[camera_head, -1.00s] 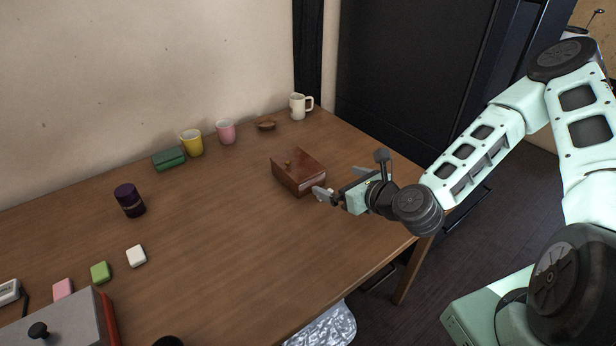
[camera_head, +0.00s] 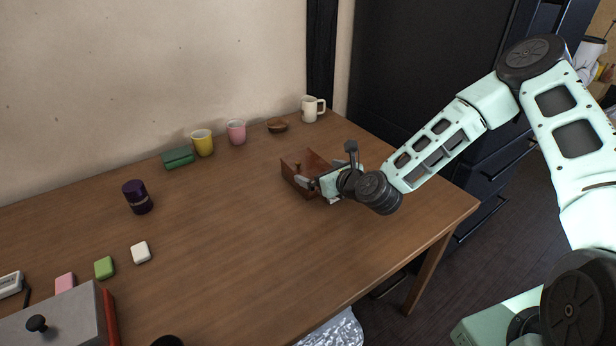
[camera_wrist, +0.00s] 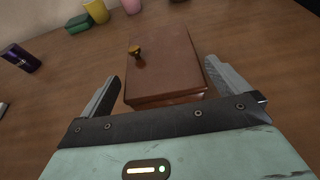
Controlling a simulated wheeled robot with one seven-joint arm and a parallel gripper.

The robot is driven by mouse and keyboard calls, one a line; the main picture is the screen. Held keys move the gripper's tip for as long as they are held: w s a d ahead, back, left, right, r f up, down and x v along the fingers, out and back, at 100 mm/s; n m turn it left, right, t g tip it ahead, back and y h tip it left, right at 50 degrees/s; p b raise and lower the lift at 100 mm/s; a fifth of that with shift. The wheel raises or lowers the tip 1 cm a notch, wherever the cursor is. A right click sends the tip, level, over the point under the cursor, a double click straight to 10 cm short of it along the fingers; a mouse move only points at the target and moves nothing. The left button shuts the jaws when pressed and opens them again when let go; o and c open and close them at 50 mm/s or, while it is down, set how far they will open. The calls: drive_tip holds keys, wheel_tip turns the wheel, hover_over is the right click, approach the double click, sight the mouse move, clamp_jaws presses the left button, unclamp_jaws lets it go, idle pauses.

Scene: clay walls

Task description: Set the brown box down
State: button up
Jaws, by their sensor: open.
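The brown box (camera_head: 294,168) rests on the wooden table (camera_head: 225,235), near its right side. It has a reddish-brown lid with a small brass knob, seen clearly in the wrist view, where the box (camera_wrist: 168,68) lies flat ahead of the palm. My gripper (camera_head: 309,183) is open at the near side of the box. In the wrist view its two fingers (camera_wrist: 160,82) stand to the left and right of the box's near end, with a gap at the left. In the head view my gripper hides part of the box.
A wooden dish (camera_head: 277,126), white mug (camera_head: 312,109), pink cup (camera_head: 236,132), yellow cup (camera_head: 202,143) and green box (camera_head: 178,158) line the back. A dark purple canister (camera_head: 137,197) stands left. Small blocks and a grey box (camera_head: 62,320) are front left. The table's middle is clear.

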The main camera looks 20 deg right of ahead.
sight(314, 169)
drive_tip(key=x, duration=0.4)
drive_tip(key=shift+w+f, duration=0.2)
drive_tip(key=shift+f, duration=0.1)
drive_tip(key=shift+c, duration=0.3)
drive_tip(key=c, duration=0.8)
drive_tip(key=shift+r, duration=0.2)
drive_tip(key=shift+c, duration=0.5)
